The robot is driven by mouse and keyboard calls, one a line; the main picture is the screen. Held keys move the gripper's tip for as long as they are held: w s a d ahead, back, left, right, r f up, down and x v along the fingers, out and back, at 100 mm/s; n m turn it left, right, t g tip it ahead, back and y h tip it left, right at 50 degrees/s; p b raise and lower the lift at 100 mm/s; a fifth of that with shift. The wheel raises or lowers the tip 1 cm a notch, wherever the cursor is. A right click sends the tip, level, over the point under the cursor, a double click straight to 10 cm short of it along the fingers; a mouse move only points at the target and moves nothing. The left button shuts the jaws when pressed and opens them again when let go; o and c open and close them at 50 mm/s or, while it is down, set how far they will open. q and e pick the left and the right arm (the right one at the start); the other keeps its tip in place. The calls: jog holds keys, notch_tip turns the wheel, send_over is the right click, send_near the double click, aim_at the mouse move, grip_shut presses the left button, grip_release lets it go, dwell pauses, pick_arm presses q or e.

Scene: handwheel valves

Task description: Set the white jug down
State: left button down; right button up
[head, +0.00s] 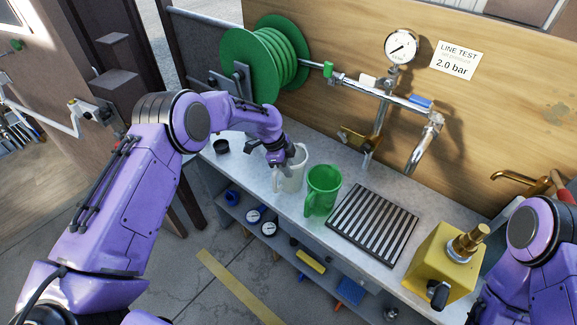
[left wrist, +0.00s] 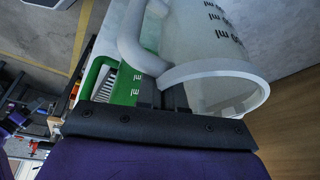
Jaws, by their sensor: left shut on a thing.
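The white jug (head: 291,176) is upright at the front part of the grey bench (head: 228,165). I cannot tell whether its base touches the bench top or hangs just above it. My left gripper (head: 276,156) comes down on it from above and is shut on it at the rim, near the handle. In the left wrist view the jug (left wrist: 215,45) shows its open rim, dark ml marks and white handle, with the fingers (left wrist: 163,96) at the rim. My right gripper is out of view; only part of that arm shows at the lower right.
A green jug (head: 321,189) stands close to the right of the white one. Right of it lies a slatted drain grate (head: 372,224), then a yellow block with a brass fitting (head: 440,262). A green hose reel (head: 265,58) and metal pipes (head: 375,92) are behind.

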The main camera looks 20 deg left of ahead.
pick_arm(q)
jog(key=shift+f, duration=0.15)
jog(key=c, duration=1.3)
grip_release()
jog(key=shift+o, duration=0.2)
jog(key=shift+r, duration=0.25)
jog(key=shift+a+r+b, duration=0.15)
jog(key=shift+r+b, duration=0.1)
jog(key=shift+b, duration=0.1)
jog(key=b+v, duration=0.3)
jog(key=v, duration=0.8)
jog(key=shift+r, duration=0.2)
jog(key=shift+s, duration=0.1)
